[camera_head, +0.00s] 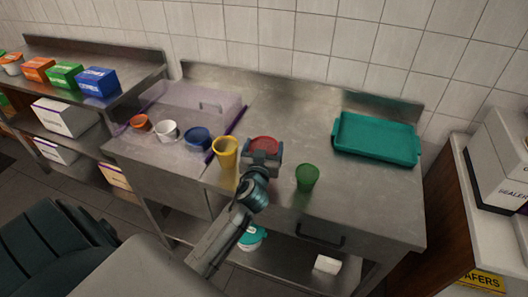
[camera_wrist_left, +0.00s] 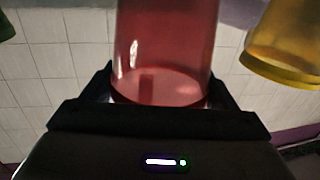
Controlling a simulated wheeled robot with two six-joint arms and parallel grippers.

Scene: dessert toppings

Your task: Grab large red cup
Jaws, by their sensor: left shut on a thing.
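The large red cup (camera_head: 264,143) stands upright near the front of the steel counter in the head view, mostly hidden behind my left gripper (camera_head: 262,157). In the left wrist view the red cup (camera_wrist_left: 166,45) fills the middle, see-through, with the jaws (camera_wrist_left: 160,98) on both sides of it. My left gripper is shut on the red cup. I cannot tell whether the cup touches the counter. My right gripper is not in view.
A yellow cup (camera_head: 226,152) stands close on the left, a green cup (camera_head: 307,177) on the right. Blue (camera_head: 197,139), white (camera_head: 166,131) and orange (camera_head: 139,122) cups stand farther left. A teal tray (camera_head: 376,138) lies at the back right. The counter's front right is clear.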

